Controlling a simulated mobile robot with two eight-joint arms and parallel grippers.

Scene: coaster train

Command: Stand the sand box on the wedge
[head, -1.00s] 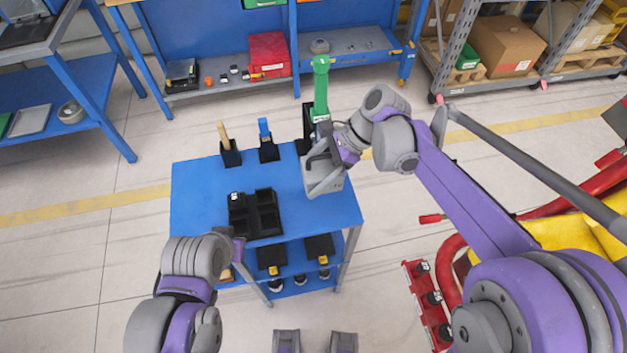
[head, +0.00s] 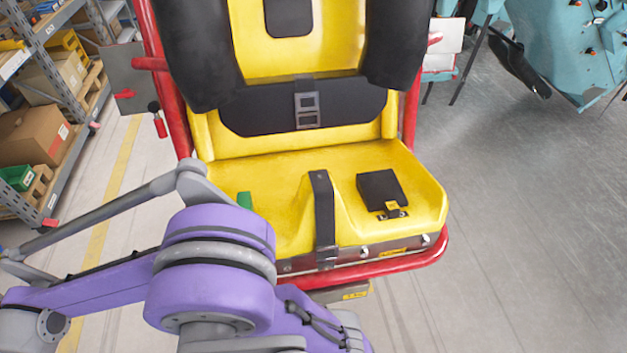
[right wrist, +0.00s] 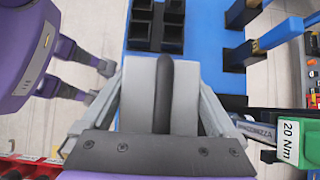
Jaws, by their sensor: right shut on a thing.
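My right gripper (right wrist: 163,95) shows in the right wrist view. Its pale grey fingers are closed on a narrow dark thing (right wrist: 163,80), seen nearly end-on, above the blue table (right wrist: 204,65). I cannot tell from this angle what the held thing is. I cannot make out a sand-coloured box or a wedge for certain. In the head view a black box (head: 379,189) with a yellow tag lies on the yellow seat (head: 278,200). My left gripper is not in view.
Black holders (right wrist: 155,25) stand on the blue table in the right wrist view, and a green tool marked 20 Nm (right wrist: 291,140) is at the right. The seat has a red frame (head: 413,257). Shelves with cartons (head: 32,136) stand at the left; open floor (head: 530,220) lies right.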

